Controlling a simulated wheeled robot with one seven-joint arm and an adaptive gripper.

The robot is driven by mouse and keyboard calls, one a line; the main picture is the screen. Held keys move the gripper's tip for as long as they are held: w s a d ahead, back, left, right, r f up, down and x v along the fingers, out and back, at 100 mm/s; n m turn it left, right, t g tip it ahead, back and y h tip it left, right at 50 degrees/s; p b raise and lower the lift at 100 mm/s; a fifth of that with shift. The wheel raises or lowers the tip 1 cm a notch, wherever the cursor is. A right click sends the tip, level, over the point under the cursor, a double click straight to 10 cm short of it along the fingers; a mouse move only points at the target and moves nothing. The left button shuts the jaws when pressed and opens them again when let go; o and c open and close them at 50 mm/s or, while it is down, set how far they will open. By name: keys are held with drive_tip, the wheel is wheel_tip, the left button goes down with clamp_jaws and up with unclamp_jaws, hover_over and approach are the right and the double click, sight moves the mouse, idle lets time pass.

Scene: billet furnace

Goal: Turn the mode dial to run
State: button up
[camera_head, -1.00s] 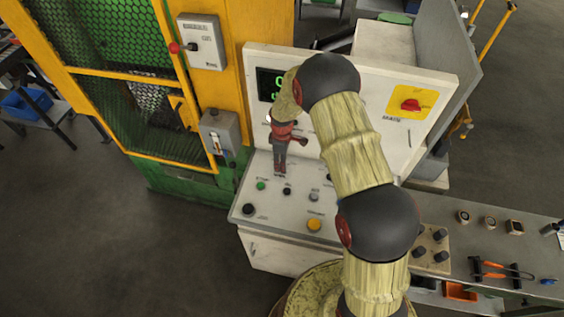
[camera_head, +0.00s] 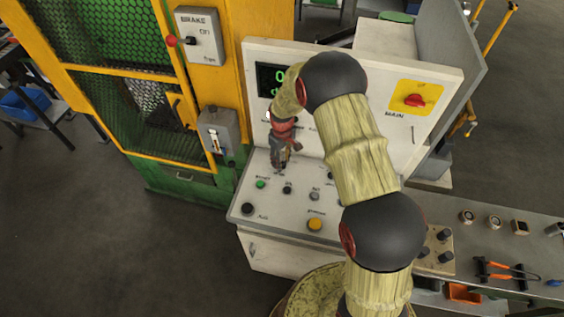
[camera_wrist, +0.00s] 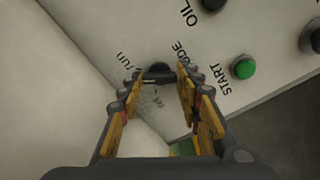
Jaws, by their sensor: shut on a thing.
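The black mode dial (camera_wrist: 158,70) is on the sloping pale panel in the wrist view, between the ends of my fingers. "run" is printed to its left, a partly covered "MODE" to its right, and a small faint label lies below it. My gripper (camera_wrist: 160,78) is shut on the dial, one finger on each side. I cannot tell clearly where the dial points. In the head view my gripper (camera_head: 277,165) reaches down to the back left of the control desk (camera_head: 247,192) and hides the dial.
A green START button (camera_wrist: 243,67) is close to the right of the dial. A yellow button (camera_head: 314,224) is on the desk's front. The upright panel with a digital display (camera_head: 268,79) and red main switch (camera_head: 414,101) stands behind. A yellow-framed mesh guard is at left.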

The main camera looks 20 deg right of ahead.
drive_tip(key=shift+m+b, duration=0.4)
drive_tip(key=shift+m, duration=0.9)
drive_tip(key=o, duration=1.2)
drive_tip(key=shift+c, duration=0.2)
drive_tip(key=shift+r, duration=0.1)
wheel_tip(320, 180, up, 12)
drive_tip(key=shift+m, duration=0.3)
